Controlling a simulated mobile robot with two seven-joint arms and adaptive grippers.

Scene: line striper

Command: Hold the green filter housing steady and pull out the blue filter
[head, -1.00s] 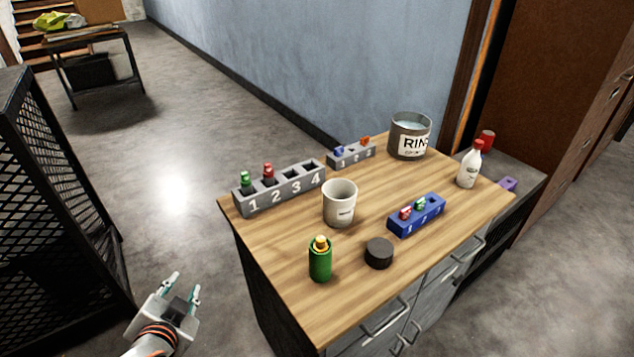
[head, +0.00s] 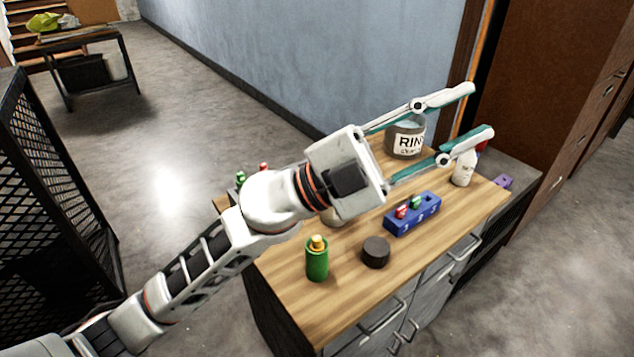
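A green cylindrical housing (head: 317,263) stands upright near the front left of the wooden table. A yellow-orange piece (head: 318,243) sticks up out of its top. I see no blue filter in it; any part further inside is hidden. My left gripper (head: 479,111) is open, its two fingers spread apart over the back right of the table, near the grey tin and the white bottle. It is well away from the green housing, which nothing holds. My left arm passes behind the housing in the picture. My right gripper is not in view.
A black round lid (head: 376,252) lies right of the housing. A blue block (head: 413,214) holds small red and green pieces. The grey tin (head: 405,143) and white bottle (head: 464,168) stand at the back. My arm hides most of the grey numbered rack and cup. The front right tabletop is clear.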

